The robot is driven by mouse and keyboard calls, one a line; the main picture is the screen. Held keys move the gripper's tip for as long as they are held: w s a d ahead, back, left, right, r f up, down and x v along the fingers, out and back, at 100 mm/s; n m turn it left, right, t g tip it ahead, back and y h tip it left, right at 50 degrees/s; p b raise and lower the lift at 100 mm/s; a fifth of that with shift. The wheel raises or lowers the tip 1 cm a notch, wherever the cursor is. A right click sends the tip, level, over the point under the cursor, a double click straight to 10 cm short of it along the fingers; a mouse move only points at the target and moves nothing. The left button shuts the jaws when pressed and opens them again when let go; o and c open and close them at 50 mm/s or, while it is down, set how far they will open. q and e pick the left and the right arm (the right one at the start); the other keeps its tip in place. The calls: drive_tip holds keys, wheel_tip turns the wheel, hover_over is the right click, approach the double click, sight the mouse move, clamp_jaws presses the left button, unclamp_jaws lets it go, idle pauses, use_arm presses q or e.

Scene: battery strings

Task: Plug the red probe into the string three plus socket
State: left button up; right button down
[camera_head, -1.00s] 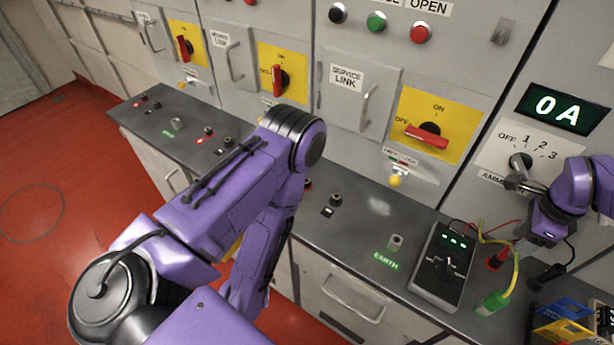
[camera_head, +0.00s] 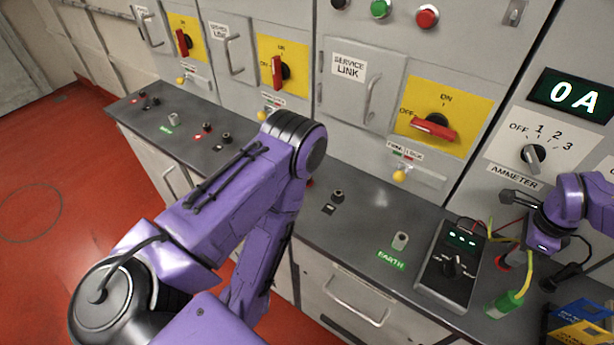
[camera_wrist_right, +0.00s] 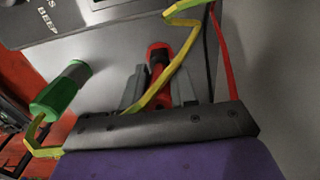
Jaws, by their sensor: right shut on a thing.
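The red probe (camera_head: 505,262) is at the right of the grey counter, beside the meter (camera_head: 452,266). It also shows in the right wrist view (camera_wrist_right: 159,60), between the grey fingers. My right gripper (camera_wrist_right: 160,82) is shut on it; a yellow-green lead crosses in front. In the head view my right gripper (camera_head: 522,254) is low at the counter, its fingers mostly hidden. Of the nearest socket pair, the black-marked socket (camera_head: 337,196) is clear; a bit of red mark (camera_head: 310,183) shows beside my left arm, which hides most of that socket. String numbers are unreadable. My left gripper is out of view.
Leads loop around my right gripper. A blue and yellow box (camera_head: 582,325) is at the lower right. Cabinet panels rise behind; my left arm crosses the counter's middle.

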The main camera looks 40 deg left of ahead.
drive_tip(key=shift+r, duration=0.15)
drive_tip(key=shift+r+p, duration=1.65)
drive_tip(key=shift+p, duration=0.05)
drive_tip(key=shift+r+p, duration=2.2)
drive_tip(key=shift+r, duration=0.3)
